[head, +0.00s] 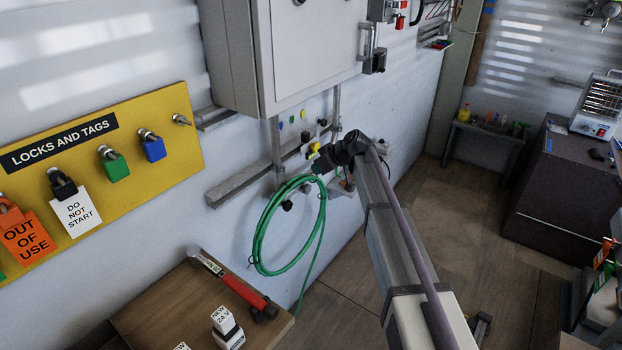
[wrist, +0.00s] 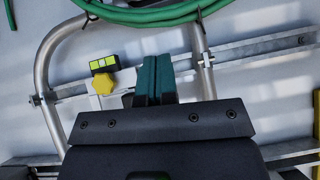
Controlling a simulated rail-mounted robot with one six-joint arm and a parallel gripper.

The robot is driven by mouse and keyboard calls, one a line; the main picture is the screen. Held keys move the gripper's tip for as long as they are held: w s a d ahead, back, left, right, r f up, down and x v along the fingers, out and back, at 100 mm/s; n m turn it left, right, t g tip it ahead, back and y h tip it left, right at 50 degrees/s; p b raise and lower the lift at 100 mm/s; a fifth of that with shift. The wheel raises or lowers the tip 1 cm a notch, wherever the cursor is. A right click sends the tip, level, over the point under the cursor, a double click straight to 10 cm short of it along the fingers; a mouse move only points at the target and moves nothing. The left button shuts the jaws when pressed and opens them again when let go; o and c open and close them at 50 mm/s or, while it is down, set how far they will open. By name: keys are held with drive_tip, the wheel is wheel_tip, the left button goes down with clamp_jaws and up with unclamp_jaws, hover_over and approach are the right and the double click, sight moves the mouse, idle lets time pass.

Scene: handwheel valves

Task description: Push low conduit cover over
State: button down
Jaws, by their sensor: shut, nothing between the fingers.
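My gripper (head: 318,165) is at the wall below the grey cabinet, beside the coiled green hose. In the wrist view its teal fingers (wrist: 155,66) are together with nothing visible between them. They point toward a metal rail and a bent pipe on the wall. A yellow knob (wrist: 103,84) and a small black block with a yellow-green face (wrist: 104,64) are just left of the fingers. I cannot pick out the low conduit cover for certain in either view. Whether the fingers touch anything is unclear.
The green hose (head: 262,235) hangs on the wall close to my gripper. The grey cabinet (head: 312,55) is above. A yellow lock board (head: 90,175) is at left. Open floor lies right of my arm.

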drive_tip(key=b, duration=0.6)
hover_over(298, 191)
drive_tip(key=d, duration=0.2)
wheel_tip(298, 191, down, 7)
drive_tip(key=f+b, duration=0.2)
drive_tip(key=s+f+b, duration=0.1)
drive_tip(key=shift+a, duration=0.35)
drive_tip(key=shift+f+b, duration=0.35)
drive_tip(key=shift+b, duration=0.15)
drive_tip(key=shift+r, duration=0.1)
drive_tip(key=shift+w+d+f+b, duration=0.1)
drive_tip(key=shift+f+b, duration=0.45)
drive_tip(key=shift+f, duration=0.1)
drive_tip(key=shift+r, duration=0.2)
drive_tip(key=shift+r+p, duration=0.1)
drive_tip(key=shift+p, duration=0.2)
